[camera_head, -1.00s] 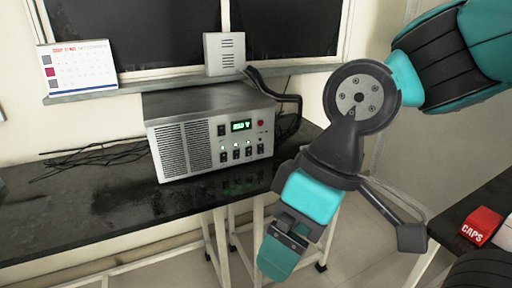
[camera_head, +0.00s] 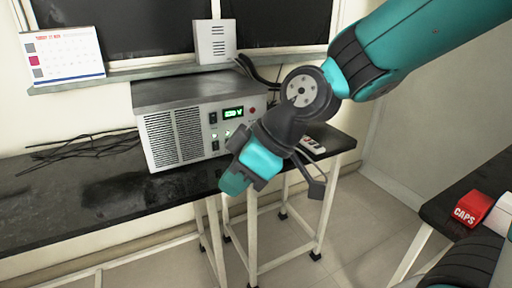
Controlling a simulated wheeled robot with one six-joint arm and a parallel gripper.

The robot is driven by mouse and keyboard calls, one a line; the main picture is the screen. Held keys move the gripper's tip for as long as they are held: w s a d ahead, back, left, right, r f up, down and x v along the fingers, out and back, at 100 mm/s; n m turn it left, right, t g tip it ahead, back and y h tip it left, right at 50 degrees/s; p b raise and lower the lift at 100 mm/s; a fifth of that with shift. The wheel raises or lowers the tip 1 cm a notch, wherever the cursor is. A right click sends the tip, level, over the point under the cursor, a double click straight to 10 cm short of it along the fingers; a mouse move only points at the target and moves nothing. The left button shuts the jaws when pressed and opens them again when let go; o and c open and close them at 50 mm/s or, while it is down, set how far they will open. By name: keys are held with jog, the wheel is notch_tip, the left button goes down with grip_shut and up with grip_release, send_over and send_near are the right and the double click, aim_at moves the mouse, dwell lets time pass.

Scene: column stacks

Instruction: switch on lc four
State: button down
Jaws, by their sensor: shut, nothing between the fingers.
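The grey instrument box (camera_head: 178,137) stands on the black bench below the window. Its front has a vent grille on the left, a lit green display (camera_head: 233,113), a red button (camera_head: 252,110) and small switches with green lights (camera_head: 214,135). The labels are too small to read, so I cannot tell which switch is lc four. My gripper (camera_head: 233,184) is shut and empty, pointing down and left just in front of the panel's lower right. My gripper and wrist hide the right part of the switch row. I cannot tell whether the gripper touches the box.
A white remote-like object (camera_head: 312,145) lies on the bench right of the box. Black cables (camera_head: 85,147) lie to the left. A calendar (camera_head: 63,56) and white speaker-like box (camera_head: 214,42) stand on the sill. A red CAPS box (camera_head: 472,209) sits on the right bench.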

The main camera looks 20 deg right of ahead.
jog(key=w+d+f+n+t+b, duration=0.1)
jog(key=w+d+f+n+t, duration=0.15)
jog(key=w, duration=0.45)
jog(key=w+d+f+n+t+b, duration=0.1)
jog(key=w+d+f+t, duration=0.2)
jog(key=w, duration=0.3)
jog(key=w+d+f+n+t+b, duration=0.2)
jog(key=w+d+f+t, duration=0.1)
jog(key=w, duration=0.4)
jog(key=w+d+f+t+h+b, duration=0.1)
jog(key=w+d+f+t+h, duration=0.1)
jog(key=d, duration=0.5)
jog(key=w+d+f+n+t+h, duration=0.1)
jog(key=w+d+f+t+h, duration=0.2)
jog(key=d+f, duration=0.3)
jog(key=shift+w+d+f+h+b, duration=0.4)
jog(key=shift+w+d+h, duration=0.25)
jog(key=shift+w, duration=0.2)
jog(key=shift+n, duration=0.25)
